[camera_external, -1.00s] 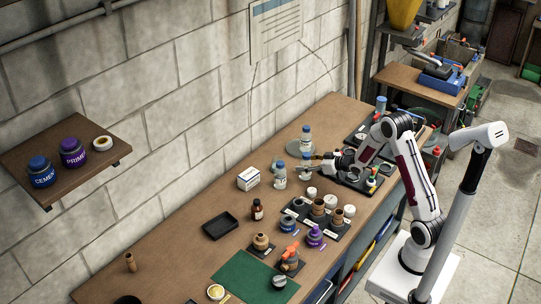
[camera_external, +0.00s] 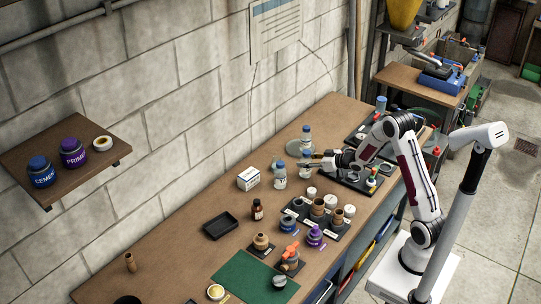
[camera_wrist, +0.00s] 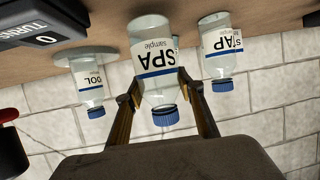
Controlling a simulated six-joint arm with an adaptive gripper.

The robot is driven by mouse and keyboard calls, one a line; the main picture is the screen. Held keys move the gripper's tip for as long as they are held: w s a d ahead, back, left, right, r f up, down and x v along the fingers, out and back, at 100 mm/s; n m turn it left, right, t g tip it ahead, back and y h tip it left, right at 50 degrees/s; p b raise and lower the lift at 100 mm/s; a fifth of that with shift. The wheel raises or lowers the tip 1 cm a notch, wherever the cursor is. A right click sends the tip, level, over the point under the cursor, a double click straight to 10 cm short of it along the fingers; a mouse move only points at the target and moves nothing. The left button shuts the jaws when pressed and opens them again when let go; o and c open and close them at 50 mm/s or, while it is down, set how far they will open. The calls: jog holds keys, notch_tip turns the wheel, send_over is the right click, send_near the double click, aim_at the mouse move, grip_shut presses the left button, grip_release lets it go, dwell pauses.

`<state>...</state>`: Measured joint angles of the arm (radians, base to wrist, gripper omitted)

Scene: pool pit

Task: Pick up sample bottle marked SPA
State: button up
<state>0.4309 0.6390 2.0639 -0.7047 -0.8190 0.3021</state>
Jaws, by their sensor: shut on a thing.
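The SPA sample bottle (camera_wrist: 152,58) is clear, with a white label, a blue stripe and a blue cap. It appears inverted in the wrist view, between the two fingers of my gripper (camera_wrist: 158,90), which is shut on it just below the cap. In the external view my gripper (camera_external: 312,161) reaches in from the right to the SPA bottle (camera_external: 304,165), which is partly hidden by the fingers. Whether its base still touches the bench is hard to tell.
The TAP bottle (camera_wrist: 219,52) and the POOL bottle (camera_wrist: 89,82) stand close on either side. The POOL bottle is on a round grey disc (camera_wrist: 80,55). A dark TURNS device (camera_wrist: 42,22) is nearby. A white box (camera_external: 248,179) and a black tray (camera_external: 220,225) lie on the bench.

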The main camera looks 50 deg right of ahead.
aim_at(307, 152)
jog(key=shift+r, duration=4.35)
